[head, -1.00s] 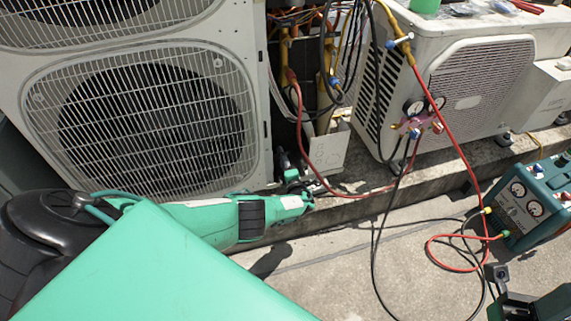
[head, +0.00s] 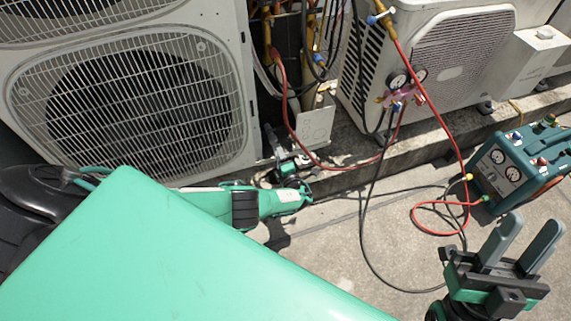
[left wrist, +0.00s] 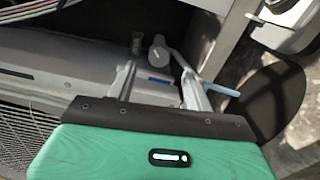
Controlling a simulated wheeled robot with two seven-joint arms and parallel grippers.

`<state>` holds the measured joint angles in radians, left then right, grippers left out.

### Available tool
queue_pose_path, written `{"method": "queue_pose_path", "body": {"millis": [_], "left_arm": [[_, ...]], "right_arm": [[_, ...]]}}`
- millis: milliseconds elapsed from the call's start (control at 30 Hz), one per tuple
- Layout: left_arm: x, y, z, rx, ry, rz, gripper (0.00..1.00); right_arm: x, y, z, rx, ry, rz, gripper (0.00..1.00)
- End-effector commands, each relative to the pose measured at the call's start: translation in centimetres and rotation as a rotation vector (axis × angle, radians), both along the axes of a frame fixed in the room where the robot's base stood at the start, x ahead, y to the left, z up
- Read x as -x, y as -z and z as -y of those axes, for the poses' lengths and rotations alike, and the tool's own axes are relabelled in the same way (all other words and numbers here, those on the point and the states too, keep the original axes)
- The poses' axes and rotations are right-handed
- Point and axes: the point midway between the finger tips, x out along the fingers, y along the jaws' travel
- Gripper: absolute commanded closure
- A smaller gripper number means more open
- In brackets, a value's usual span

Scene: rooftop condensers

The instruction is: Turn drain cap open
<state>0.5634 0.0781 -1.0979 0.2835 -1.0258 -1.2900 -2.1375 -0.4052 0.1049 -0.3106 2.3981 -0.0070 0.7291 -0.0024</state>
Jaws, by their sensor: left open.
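A grey rounded knob on a short stem (left wrist: 158,50), which looks like the drain cap, stands at the base of the condenser in the left wrist view. My left gripper (left wrist: 155,68) is open, with one finger on each side of the knob in the picture; I cannot tell whether they touch it. In the head view my left forearm reaches from the left to the foot of the large condenser (head: 130,110), and the cap is too small to make out there. My right gripper (head: 523,232) is open and empty at the lower right.
A light-blue-tipped lever (left wrist: 222,90) sits right of the fingers. A red hose runs from the open pipe bay to the gauge manifold (head: 402,95). A teal recovery unit (head: 515,165) stands on the concrete. Hoses loop across the otherwise clear floor.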

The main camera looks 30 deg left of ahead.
Motion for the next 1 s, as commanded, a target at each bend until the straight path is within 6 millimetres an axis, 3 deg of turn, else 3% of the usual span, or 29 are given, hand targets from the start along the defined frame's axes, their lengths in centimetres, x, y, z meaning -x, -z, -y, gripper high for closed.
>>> {"method": "queue_pose_path", "body": {"millis": [200, 500, 1000], "left_arm": [[1.8, -0.2, 2.1, 0.001, 0.001, -0.001, 0.48], [3.5, 0.0, 4.1, 0.001, 0.001, -0.001, 0.48], [3.8, 0.1, 4.5, 0.001, 0.001, -0.001, 0.48]], "right_arm": [[-2.5, 2.6, -1.4, 0.052, -0.027, -0.244, 0.64], [-4.1, 5.9, -2.7, 0.102, -0.054, -0.459, 0.64], [-4.3, 6.6, -2.9, 0.111, -0.06, -0.496, 0.64]]}}
